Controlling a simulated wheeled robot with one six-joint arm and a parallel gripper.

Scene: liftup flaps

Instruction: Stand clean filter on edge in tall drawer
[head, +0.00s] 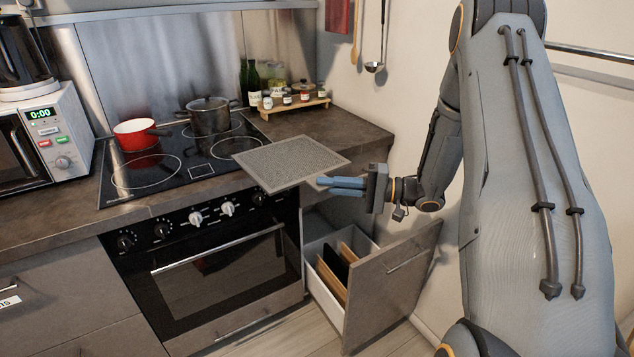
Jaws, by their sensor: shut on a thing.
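The filter (291,161) is a flat grey mesh panel with a thin rim. It is held roughly level in the air, in front of the counter's edge and above and a little left of the drawer. The tall drawer (384,289) is pulled out, with a grey-brown front and white inner walls. Several thin boards (333,268), brown and black, stand on edge inside it. Part of the drawer's inside is hidden behind its front.
The oven (210,270) is left of the drawer, below a hob (190,158) with a red pan (137,134) and a steel pot (209,115). Bottles and jars (283,97) stand at the counter's back. A wall is close on the right. Air above the drawer looks clear.

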